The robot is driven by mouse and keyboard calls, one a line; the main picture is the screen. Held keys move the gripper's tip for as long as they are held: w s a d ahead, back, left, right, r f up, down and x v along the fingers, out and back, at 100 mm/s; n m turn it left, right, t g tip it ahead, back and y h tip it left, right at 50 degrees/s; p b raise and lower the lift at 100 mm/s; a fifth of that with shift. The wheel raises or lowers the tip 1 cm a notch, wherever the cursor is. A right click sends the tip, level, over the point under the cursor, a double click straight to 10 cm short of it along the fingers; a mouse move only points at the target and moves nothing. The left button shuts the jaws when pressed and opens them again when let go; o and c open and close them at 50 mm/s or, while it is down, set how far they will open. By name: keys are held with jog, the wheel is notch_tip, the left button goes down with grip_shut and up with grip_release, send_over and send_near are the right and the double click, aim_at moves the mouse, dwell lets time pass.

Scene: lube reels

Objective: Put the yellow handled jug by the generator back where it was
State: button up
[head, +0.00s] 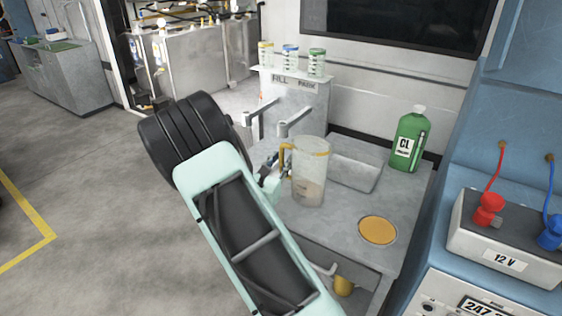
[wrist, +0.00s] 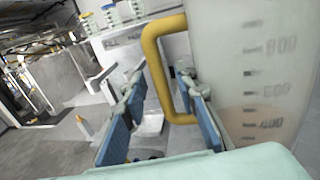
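The clear measuring jug (head: 311,178) with a yellow handle (head: 287,160) is upright at the left part of the grey bench top, with some pale liquid low inside. I cannot tell for sure whether its base touches the bench. My gripper (head: 269,171) is at the handle side of the jug. In the wrist view, the blue-padded fingers of my gripper (wrist: 160,120) are spread apart, with the yellow handle (wrist: 154,70) near the right finger and the jug body (wrist: 262,75) to the right. No grip on the handle shows. A yellow-orange disc (head: 378,230) lies on the bench.
A green CL bottle (head: 409,140) and a grey tray (head: 354,174) stand on the bench. Behind is a FILL/PARK stand (head: 295,98) with several small labelled containers. A 12 V box (head: 505,240) with red and blue clamps is at right. Open floor lies left.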

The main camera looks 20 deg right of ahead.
jog(key=shift+r, duration=0.2)
jog(key=v, duration=1.2)
jog(key=shift+r, duration=0.1)
